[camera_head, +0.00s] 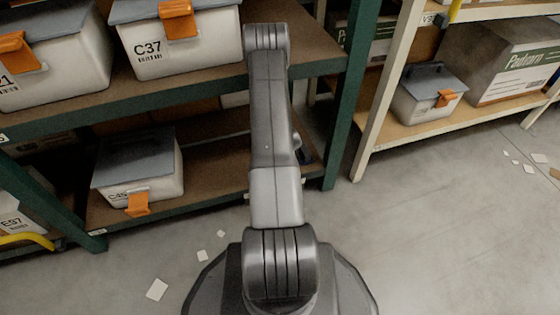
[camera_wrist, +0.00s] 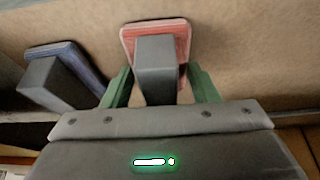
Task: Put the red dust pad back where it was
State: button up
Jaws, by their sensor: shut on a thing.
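The red dust pad (camera_wrist: 155,29) shows in the wrist view, a red rectangular pad with a grey block handle towards me. My gripper (camera_wrist: 160,83) has its green fingers on both sides of that handle and is shut on it. A brown board surface lies behind the pad; I cannot tell whether the pad touches it. A blue pad (camera_wrist: 72,62) with a similar grey handle is to the left, apart from the gripper. In the head view my arm reaches towards the green-framed rack, and its own links hide the gripper and the red pad.
Lidded bins, such as C37 (camera_head: 185,45) and another bin (camera_head: 137,167) below, stand on the green-framed rack's shelves (camera_head: 205,97). A cream rack with a grey bin (camera_head: 428,98) and a Pedrorn-like carton (camera_head: 510,65) is at right. Paper scraps (camera_head: 157,290) lie on the otherwise clear floor.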

jog(key=shift+f, duration=0.1)
jog(key=o, duration=0.9)
jog(key=shift+s+r, duration=0.1)
jog(key=shift+r, duration=0.35)
jog(key=p+v, duration=0.4)
jog(key=v, duration=0.7)
jog(key=shift+r, duration=0.2)
